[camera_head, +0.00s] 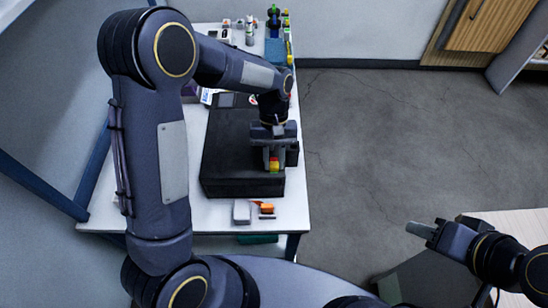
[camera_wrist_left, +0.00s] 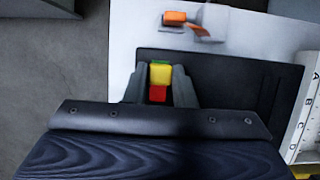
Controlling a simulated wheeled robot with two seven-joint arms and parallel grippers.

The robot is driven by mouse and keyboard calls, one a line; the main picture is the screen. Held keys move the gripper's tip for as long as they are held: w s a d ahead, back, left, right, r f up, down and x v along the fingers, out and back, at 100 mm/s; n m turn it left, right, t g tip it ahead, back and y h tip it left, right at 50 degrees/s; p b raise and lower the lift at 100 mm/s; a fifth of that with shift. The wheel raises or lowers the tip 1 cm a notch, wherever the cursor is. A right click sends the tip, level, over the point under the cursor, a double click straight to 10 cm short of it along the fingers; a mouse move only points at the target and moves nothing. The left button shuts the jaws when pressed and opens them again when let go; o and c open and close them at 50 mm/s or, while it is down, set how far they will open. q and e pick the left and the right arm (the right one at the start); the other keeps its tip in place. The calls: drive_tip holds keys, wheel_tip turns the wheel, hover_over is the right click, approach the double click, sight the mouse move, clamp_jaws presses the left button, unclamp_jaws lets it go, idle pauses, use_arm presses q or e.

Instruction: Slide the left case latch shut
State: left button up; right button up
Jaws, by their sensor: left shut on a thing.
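The black case (camera_head: 225,150) lies on the white table, and its dark surface also shows in the wrist view (camera_wrist_left: 235,85). My left gripper (camera_head: 274,165) is at the case's front right part, pointing down. In the wrist view its fingers (camera_wrist_left: 160,88) are shut on the yellow latch slider (camera_wrist_left: 160,74). A red patch (camera_wrist_left: 158,94) shows on the near side of the yellow, and a thin green strip on the far side. The fingers hide the sides of the latch. My right gripper (camera_head: 422,230) is away from the case at the lower right; its finger gap is not clear.
A grey block (camera_head: 242,212) and an orange piece (camera_head: 266,208) lie on the white table (camera_head: 220,218) in front of the case. Bottles and small items stand at the table's far end. Open floor (camera_head: 370,140) lies to the right.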

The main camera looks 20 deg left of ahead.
use_arm(q)
clamp_jaws()
drive_tip(key=shift+w+a+r, duration=0.1)
drive_tip(key=shift+w+r, duration=0.05)
drive_tip(key=shift+w, duration=0.2)
drive_tip(key=shift+w+a+p, duration=0.25)
drive_tip(key=shift+w+p, duration=0.4)
drive_tip(key=shift+w, duration=0.25)
drive_tip(key=o, duration=0.9)
unclamp_jaws()
drive_tip(key=shift+p+v, duration=0.4)
drive_tip(key=shift+v, duration=3.4)
